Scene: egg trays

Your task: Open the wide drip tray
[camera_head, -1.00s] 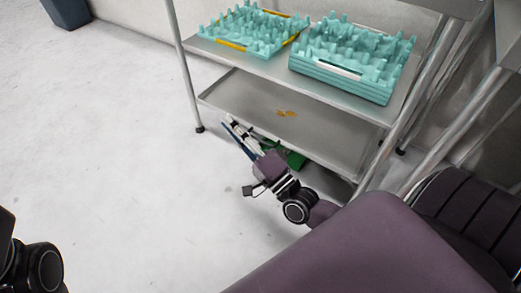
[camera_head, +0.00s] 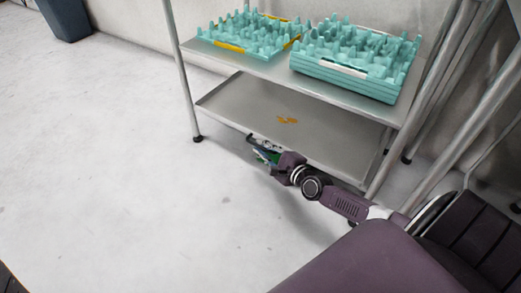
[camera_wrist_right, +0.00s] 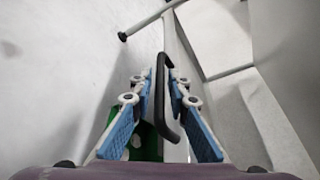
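The wide drip tray (camera_head: 235,96) is the shallow metal tray low in the cart, with a small orange-brown patch (camera_head: 287,120) on it. Its dark handle (camera_head: 265,141) is at the front edge, partly hidden by my right gripper. My right gripper (camera_head: 258,148) is at that edge, low over the floor. In the right wrist view the black handle (camera_wrist_right: 163,92) stands between the two blue-padded fingers (camera_wrist_right: 162,100), which look apart with the bar between them. A firm grip does not show. My left gripper is out of view.
Teal egg trays (camera_head: 345,86) stand on the upper shelf (camera_head: 282,70), with another teal tray (camera_head: 252,48) beside them. A green thing (camera_head: 268,157) shows low by my right gripper. Cart legs (camera_head: 183,85) flank the tray. Floor in front and left is clear.

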